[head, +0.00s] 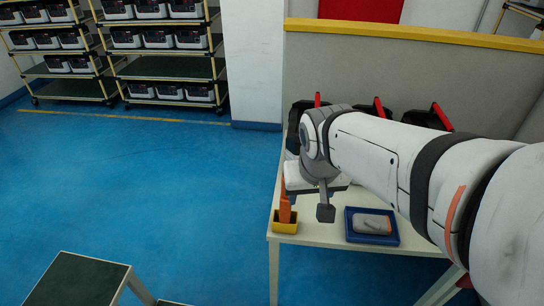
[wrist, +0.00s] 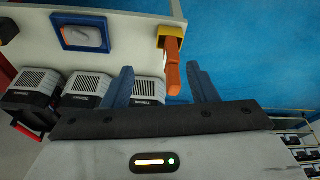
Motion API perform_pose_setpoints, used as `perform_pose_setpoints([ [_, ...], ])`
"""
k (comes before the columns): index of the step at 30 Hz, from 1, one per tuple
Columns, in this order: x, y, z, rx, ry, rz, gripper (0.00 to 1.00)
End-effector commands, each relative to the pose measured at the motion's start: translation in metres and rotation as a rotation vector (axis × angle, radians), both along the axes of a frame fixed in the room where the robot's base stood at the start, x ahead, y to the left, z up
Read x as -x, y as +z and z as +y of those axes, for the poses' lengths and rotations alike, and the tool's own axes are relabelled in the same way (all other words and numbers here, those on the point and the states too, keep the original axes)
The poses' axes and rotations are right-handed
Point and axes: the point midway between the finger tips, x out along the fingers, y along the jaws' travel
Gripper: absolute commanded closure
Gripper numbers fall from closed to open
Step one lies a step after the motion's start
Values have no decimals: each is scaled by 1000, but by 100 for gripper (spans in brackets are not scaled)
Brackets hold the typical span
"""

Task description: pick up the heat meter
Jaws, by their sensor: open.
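An orange upright device, likely the heat meter (head: 285,205), stands in a small yellow holder (head: 284,226) at the table's front left corner. In the wrist view the orange device (wrist: 173,66) rises from the yellow holder (wrist: 178,31). My gripper (wrist: 163,78) is open, its two blue-grey fingers on either side of the orange device in the picture, with a gap to each finger. It is empty; how far the device reaches between the fingers is unclear. In the head view my arm hides part of the table.
A blue tray (head: 350,237) with a grey and orange device (head: 372,223) lies right of the holder. Several black-and-grey units (wrist: 88,90) stand along the table's back, before a grey partition (head: 400,70). Racks (head: 165,68) stand far left; a dark-topped stand (head: 75,280) is front left. Blue floor between is clear.

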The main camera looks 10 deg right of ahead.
Motion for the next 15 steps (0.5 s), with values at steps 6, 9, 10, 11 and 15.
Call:
perform_pose_setpoints([
  [6, -82, -38, 3, 12, -132, -44, 47],
  [9, -111, -51, 7, 11, -177, -68, 47],
  [10, -118, -53, 7, 10, -187, -75, 47],
  [11, -123, -56, 8, 9, -196, -80, 47],
  [15, -141, -65, 11, 5, -223, -95, 47],
])
